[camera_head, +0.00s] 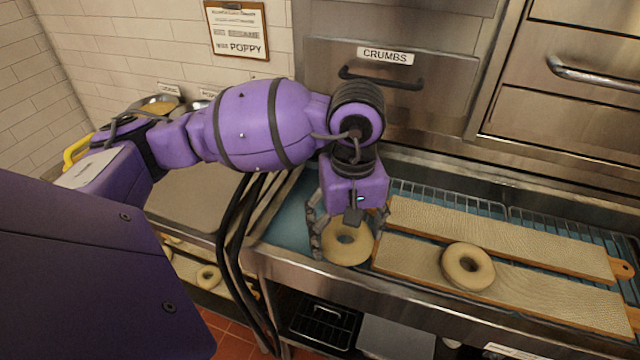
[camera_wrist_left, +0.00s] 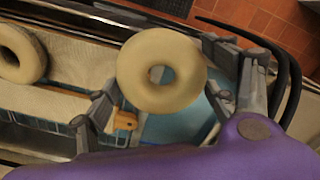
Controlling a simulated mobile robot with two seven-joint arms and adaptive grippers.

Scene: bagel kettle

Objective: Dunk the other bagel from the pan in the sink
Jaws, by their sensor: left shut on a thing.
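My left gripper (camera_head: 348,238) is shut on a pale bagel (camera_head: 346,254), one finger on each side of it. The bagel is over the blue water of the sink (camera_head: 286,228), at the left end of the boards; I cannot tell how high it is. In the left wrist view the held bagel (camera_wrist_left: 133,75) sits between the two fingers. A second bagel (camera_head: 468,280) lies on the front cloth-covered board (camera_head: 540,300) and shows at the left edge of the left wrist view (camera_wrist_left: 30,55). My right gripper is not in view.
A back board (camera_head: 480,228) lies over the wire racks and water. More bagels (camera_head: 208,277) lie low at the left. Dark hoses (camera_head: 232,250) hang in front of the counter. A drawer labelled CRUMBS (camera_head: 385,56) stands behind. Bowls (camera_head: 158,104) are at the back left.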

